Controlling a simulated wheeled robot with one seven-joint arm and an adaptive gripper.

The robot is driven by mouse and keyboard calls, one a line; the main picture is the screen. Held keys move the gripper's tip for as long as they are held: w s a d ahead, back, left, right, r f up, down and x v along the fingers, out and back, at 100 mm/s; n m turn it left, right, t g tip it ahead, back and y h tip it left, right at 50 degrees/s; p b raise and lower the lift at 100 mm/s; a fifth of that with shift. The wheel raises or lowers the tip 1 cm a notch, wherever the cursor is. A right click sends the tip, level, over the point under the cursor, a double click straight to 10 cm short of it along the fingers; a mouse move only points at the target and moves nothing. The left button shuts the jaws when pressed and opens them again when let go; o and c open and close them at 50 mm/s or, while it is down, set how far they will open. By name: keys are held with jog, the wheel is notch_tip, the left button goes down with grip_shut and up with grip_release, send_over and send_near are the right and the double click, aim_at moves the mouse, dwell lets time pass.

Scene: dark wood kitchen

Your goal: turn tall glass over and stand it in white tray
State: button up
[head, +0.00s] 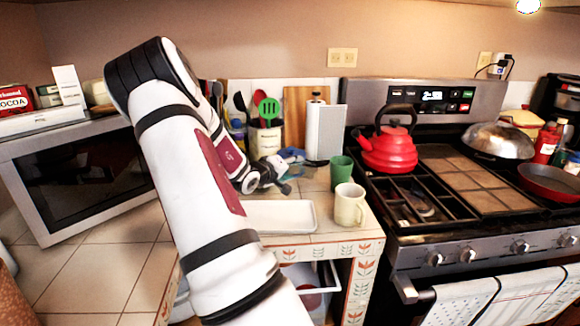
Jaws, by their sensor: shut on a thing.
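My gripper (282,180) is low over the counter, just behind the white tray, with its fingers pointing to the right. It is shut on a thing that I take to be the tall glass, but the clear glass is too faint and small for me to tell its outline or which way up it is. The white tray (299,224) lies flat on the tiled counter near the front edge. Its left part is hidden behind my arm. No object shows in its visible part.
A cream mug (350,206) stands at the tray's right, with a green cup (341,173) behind it. A utensil crock (265,140), a white box-shaped thing (325,132) and blue items (291,155) are behind my gripper. The stove with a red kettle (390,150) is to the right.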

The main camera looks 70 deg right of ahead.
jog(key=o, duration=1.5)
jog(key=v, duration=1.2)
